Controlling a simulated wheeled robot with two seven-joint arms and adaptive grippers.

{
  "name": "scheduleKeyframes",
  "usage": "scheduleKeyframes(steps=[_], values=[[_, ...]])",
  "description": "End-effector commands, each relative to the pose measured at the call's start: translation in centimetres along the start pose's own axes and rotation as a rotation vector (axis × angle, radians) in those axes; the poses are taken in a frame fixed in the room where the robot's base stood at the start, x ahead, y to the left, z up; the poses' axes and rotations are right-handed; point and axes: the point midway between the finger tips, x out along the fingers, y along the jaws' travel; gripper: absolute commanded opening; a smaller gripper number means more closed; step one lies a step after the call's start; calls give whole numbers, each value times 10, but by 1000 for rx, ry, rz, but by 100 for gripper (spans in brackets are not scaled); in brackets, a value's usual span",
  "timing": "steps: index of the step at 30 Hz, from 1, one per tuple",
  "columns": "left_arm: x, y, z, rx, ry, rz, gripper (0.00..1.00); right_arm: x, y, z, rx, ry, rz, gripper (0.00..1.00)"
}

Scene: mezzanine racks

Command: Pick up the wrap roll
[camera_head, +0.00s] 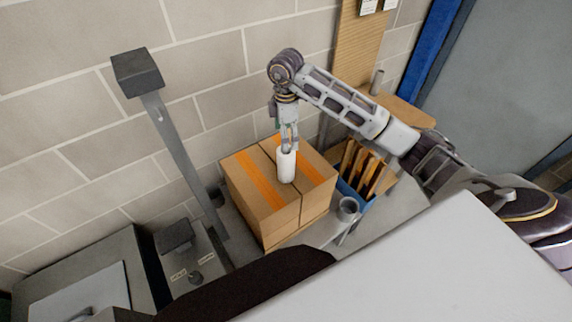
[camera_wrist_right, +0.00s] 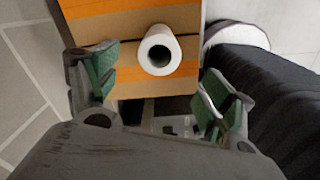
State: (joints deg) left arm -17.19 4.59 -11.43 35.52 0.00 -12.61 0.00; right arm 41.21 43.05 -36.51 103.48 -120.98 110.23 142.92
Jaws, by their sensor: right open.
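The wrap roll (camera_head: 286,166) is a white cylinder with a hollow core. It stands upright on top of a cardboard box (camera_head: 262,200) with orange tape. My right gripper (camera_head: 290,148) is directly above or at the roll's upper end in the head view. In the right wrist view the roll (camera_wrist_right: 159,50) shows end-on between and beyond the two green-padded fingers of the open right gripper (camera_wrist_right: 153,88). No finger visibly touches it there. My left gripper is not in view.
A blue bin of brown folders (camera_head: 362,172) and a grey cup (camera_head: 347,208) stand right of the box. A grey post with a dark head (camera_head: 137,72) rises at the left. A block wall (camera_head: 215,60) is close behind.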

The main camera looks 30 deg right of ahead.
Motion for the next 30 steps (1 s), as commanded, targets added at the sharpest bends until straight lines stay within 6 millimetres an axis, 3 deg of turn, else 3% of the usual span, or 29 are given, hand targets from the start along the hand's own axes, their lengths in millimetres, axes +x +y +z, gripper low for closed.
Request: scheduleKeyframes(steps=[15,30], values=[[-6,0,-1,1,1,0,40,62,0,0,0,1,-2,82],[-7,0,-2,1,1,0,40,68,0,0,-1,0,-1,82]])
